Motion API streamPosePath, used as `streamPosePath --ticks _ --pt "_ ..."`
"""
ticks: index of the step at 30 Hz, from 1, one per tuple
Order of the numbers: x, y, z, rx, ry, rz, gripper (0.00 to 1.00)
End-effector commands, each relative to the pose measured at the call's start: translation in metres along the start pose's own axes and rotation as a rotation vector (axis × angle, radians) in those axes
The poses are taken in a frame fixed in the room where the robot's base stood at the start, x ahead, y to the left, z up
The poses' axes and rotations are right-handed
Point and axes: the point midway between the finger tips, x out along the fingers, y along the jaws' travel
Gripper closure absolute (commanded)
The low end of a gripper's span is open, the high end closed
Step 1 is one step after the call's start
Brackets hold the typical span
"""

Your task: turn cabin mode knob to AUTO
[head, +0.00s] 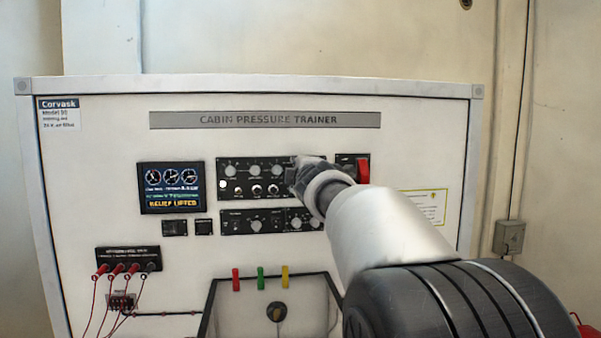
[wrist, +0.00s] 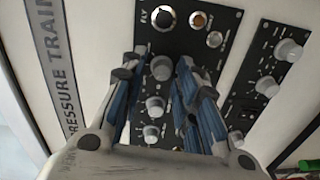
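The upper black control module (head: 226,192) on the white trainer panel carries a row of light grey knobs; one left knob (head: 230,170) shows clear of my arm. Labels are too small to read, so I cannot tell which knob is the cabin mode knob or its setting. My gripper (head: 296,178) is over this module's right part, mostly hidden by my wrist. In the wrist view my gripper (wrist: 162,68) is open, its two blue-grey fingers on either side of a grey knob (wrist: 161,67), with gaps beside it. Two more knobs (wrist: 155,106) lie between the fingers farther down.
A display (head: 171,187) reading "RELIEF LIFTED" is at left. A red switch guard (head: 363,171) is just right of my wrist. A lower module (head: 236,227) with knobs sits below. Red leads (head: 101,270) and coloured clips (head: 260,278) are lower down.

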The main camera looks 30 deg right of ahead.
Motion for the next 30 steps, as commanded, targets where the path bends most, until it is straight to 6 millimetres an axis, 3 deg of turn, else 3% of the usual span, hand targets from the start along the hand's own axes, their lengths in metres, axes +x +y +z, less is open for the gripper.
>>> streamPosePath --ticks 17,22,30 --pt "-0.009 0.0 0.0 0.001 0.0 -0.002 0.63" --pt "-0.028 0.0 0.001 0.003 -0.001 -0.002 0.63" --pt "-0.09 0.001 0.001 0.0 -0.001 0.0 0.63"
